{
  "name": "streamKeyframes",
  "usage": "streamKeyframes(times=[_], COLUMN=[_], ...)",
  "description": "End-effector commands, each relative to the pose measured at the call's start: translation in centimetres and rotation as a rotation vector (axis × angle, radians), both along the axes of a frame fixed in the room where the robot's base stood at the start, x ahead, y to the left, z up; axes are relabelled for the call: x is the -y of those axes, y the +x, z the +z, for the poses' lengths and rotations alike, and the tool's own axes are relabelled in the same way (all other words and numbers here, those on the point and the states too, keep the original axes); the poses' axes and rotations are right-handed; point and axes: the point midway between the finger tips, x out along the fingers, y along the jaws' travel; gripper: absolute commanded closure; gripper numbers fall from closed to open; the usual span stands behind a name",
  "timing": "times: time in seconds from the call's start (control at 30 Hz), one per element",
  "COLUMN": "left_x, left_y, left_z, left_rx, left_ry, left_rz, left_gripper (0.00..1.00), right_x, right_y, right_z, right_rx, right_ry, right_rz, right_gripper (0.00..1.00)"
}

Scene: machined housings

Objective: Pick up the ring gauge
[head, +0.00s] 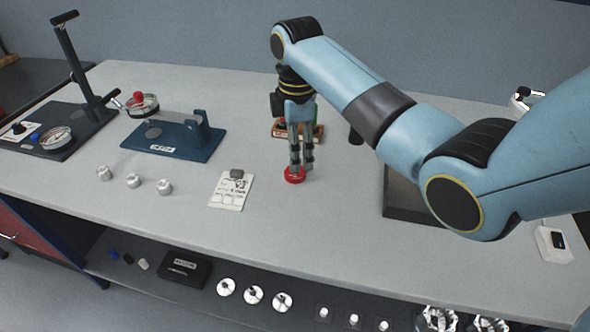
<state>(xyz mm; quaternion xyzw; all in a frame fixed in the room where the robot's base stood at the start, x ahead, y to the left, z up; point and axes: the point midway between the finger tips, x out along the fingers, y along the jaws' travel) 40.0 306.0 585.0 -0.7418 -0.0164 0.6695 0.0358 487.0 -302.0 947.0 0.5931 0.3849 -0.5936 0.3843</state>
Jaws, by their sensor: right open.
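A small red ring (294,175), which I take to be the ring gauge, lies flat on the grey bench near the middle. My right gripper (302,167) points down directly over it, with its fingertips at or just above the ring. The fingers are parted, and they hide part of the ring's far side. I cannot tell whether they touch it. My left gripper is not in view.
A dark tray (405,212) is to the right. The bench in front of the ring is clear.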

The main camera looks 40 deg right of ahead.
Motion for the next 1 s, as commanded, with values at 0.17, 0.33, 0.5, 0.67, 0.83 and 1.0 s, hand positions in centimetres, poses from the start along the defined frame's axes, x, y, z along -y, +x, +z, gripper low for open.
streamKeyframes(times=[0.17,0.33,0.5,0.67,0.83,1.0], left_x=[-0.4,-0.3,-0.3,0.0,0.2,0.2], left_y=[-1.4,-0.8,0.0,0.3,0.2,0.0], left_z=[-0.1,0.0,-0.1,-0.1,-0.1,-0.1], left_rx=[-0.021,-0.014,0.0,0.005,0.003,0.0], left_ry=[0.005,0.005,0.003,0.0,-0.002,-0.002], left_rz=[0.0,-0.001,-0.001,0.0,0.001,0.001], left_gripper=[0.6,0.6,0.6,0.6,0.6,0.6], right_x=[0.0,0.1,0.1,0.1,0.1,0.1], right_y=[0.0,0.4,0.6,0.6,0.6,0.6], right_z=[-1.7,-3.9,-6.3,-6.9,-6.9,-6.8], right_rx=[0.001,0.0,0.0,0.003,0.003,0.003], right_ry=[-0.001,-0.001,-0.001,-0.001,-0.001,-0.001], right_rz=[-0.001,-0.002,-0.002,-0.002,-0.002,-0.002], right_gripper=[0.26,0.26,0.26,0.26,0.3,0.52])
